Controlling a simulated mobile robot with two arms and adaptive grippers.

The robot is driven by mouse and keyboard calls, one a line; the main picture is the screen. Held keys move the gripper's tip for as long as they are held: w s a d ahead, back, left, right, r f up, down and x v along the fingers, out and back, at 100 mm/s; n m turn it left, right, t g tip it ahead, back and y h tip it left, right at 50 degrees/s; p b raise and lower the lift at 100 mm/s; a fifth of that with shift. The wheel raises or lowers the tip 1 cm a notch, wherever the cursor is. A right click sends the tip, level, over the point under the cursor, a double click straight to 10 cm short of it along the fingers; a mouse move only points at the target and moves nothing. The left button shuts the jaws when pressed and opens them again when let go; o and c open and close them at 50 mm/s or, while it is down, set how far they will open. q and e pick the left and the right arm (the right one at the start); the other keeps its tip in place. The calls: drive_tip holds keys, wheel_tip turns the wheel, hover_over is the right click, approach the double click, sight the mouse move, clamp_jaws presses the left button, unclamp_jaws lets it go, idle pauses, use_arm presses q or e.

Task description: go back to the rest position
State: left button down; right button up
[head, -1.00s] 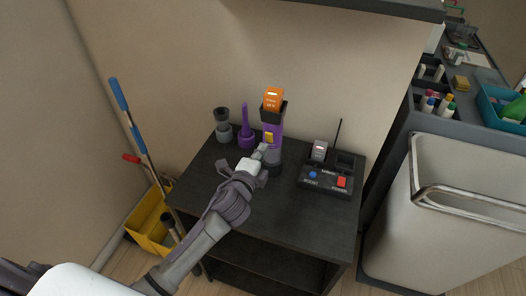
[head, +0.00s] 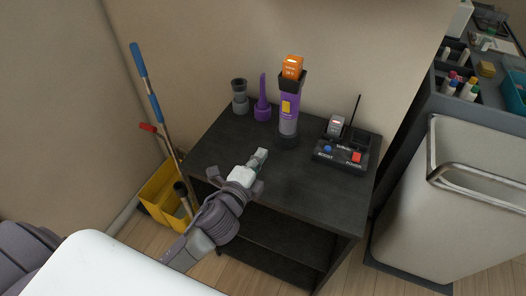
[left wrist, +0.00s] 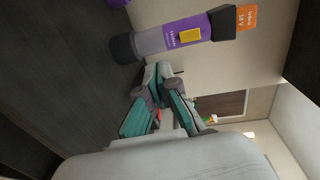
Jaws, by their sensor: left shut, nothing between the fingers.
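My left gripper (head: 262,156) is shut and empty above the front left part of the black table (head: 318,187). Its fingers also show in the left wrist view (left wrist: 163,75). A purple and grey handheld vacuum (head: 289,108) with an orange battery (head: 293,67) on top stands upright on the table, beyond the gripper and apart from it in the head view. The vacuum also shows sideways in the left wrist view (left wrist: 180,37). My right gripper is not in view.
A grey nozzle (head: 240,97) and a purple nozzle (head: 262,100) stand at the table's back left. A black charger box (head: 341,155) with blue and red buttons stands right. A yellow mop bucket (head: 160,192) is left on the floor, a grey bin (head: 450,200) right.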

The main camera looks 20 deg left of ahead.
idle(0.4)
use_arm(q)
drive_tip(key=s+a+f+n+g+y, duration=0.35)
drive_tip(key=s+f+n+g, duration=0.3)
drive_tip(key=s+n, duration=0.3)
drive_tip(key=s+d+f+n+g+h, duration=0.1)
drive_tip(key=s+f+n+g+h, duration=0.15)
drive_tip(key=s, duration=0.45)
drive_tip(key=s+d+f+n+g+h, duration=0.1)
drive_tip(key=s+n+g, duration=0.3)
drive_tip(key=s, duration=0.4)
wheel_tip(320, 180, down, 26)
drive_tip(key=g, duration=0.2)
drive_tip(key=s+a+f, duration=0.2)
drive_tip(key=s+f, duration=1.4)
drive_tip(key=s, duration=0.1)
drive_tip(key=shift+s+a+f+g+y, duration=0.2)
drive_tip(key=shift+a+f+g+y, duration=0.1)
drive_tip(key=shift+a+f+g, duration=0.1)
